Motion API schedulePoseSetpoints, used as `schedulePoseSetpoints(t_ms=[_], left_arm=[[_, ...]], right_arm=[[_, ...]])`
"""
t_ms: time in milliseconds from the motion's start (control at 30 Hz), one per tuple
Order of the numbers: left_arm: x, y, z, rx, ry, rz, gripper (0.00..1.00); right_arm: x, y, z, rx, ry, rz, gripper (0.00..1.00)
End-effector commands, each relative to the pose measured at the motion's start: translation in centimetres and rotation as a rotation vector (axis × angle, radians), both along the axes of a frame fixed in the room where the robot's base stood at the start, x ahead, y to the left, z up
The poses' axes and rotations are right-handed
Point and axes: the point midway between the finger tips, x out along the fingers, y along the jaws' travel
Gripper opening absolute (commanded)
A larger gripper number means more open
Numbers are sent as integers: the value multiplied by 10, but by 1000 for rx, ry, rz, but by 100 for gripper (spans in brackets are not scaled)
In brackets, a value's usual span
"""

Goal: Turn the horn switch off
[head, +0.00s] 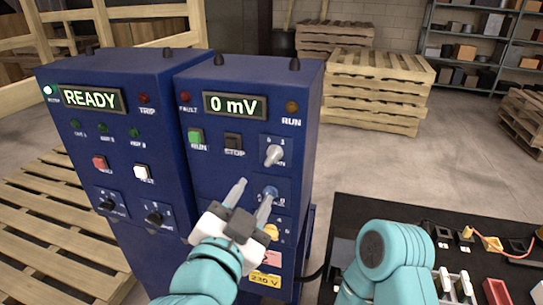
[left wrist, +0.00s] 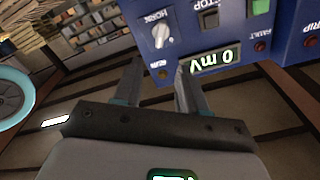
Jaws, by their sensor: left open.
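The horn switch (head: 273,155) is a light grey rotary knob on the right-hand blue cabinet, below the RUN lamp. It sits slanted on its plate; I cannot tell which mark it points to. It also shows in the left wrist view, upside down, as a pale knob (left wrist: 161,35) beside the HORN label. My left gripper (head: 256,188) is open, its two fingers apart and pointing up toward the cabinet face, below the horn switch in the head view. In the left wrist view nothing is between the fingers (left wrist: 159,70). My right gripper is not in view.
The right cabinet's display (head: 234,105) reads 0 mV; the left cabinet's display (head: 92,99) reads READY. A green RUN button (head: 196,138) and dark STOP button (head: 233,141) sit left of the horn switch. A dark table (head: 360,210) with small parts stands at right.

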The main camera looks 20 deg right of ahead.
Motion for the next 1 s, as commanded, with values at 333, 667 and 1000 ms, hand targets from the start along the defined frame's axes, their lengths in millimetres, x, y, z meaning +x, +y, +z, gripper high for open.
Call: schedulePoseSetpoints(t_ms=[333,667,1000], left_arm=[[70,-47,3,1,2,4,42],[105,-71,1,1,1,3,42],[107,-72,0,-1,1,4,32]], right_arm=[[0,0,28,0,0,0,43],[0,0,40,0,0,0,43],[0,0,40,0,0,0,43]])
